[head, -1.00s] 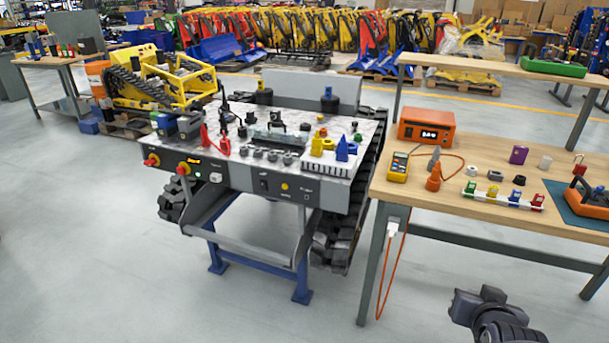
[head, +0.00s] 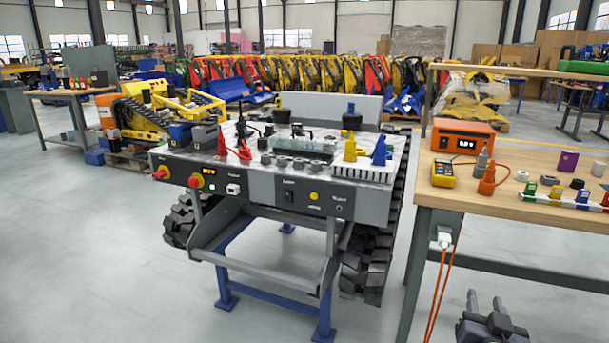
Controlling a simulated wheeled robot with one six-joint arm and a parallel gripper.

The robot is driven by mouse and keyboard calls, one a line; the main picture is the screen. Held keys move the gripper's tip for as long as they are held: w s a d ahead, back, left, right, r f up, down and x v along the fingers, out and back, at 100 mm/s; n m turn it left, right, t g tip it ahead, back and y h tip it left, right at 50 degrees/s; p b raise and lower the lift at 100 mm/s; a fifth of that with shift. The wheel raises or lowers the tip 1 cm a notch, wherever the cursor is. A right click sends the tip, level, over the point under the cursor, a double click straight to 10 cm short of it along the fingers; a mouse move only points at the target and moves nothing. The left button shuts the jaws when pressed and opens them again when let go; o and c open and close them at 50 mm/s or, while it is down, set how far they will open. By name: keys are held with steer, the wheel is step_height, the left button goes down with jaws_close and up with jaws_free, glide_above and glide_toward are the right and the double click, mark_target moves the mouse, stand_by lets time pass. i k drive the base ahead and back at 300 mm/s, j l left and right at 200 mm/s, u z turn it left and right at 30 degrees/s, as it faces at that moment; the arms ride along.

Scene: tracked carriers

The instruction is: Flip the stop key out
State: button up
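The grey carrier console (head: 262,193) stands ahead of me on black tracks. Further right are a black switch (head: 289,196), a yellow button (head: 314,196) and a small round fitting (head: 339,208). The labels are too small to read, so I cannot tell which is the stop key or how it sits. My gripper (head: 486,302) is at the bottom right, fingers up and apart, empty, well away from the panel.
A wooden workbench (head: 560,205) stands close on the right, with an orange power supply (head: 463,137), a yellow multimeter (head: 443,173) and small parts on it. Orange cables (head: 440,290) hang from its front. A blue stand (head: 262,294) is under the console. The floor at left is clear.

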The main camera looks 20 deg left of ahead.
mark_target(193, 181)
steer(key=i+j, duration=0.1)
steer(key=j, duration=1.7)
steer(key=i+j, duration=0.15)
steer(key=j, duration=0.75)
steer(key=i+j, duration=0.1)
steer(key=j, duration=1.7)
steer(key=i+z, duration=0.05)
steer(key=i, duration=0.05)
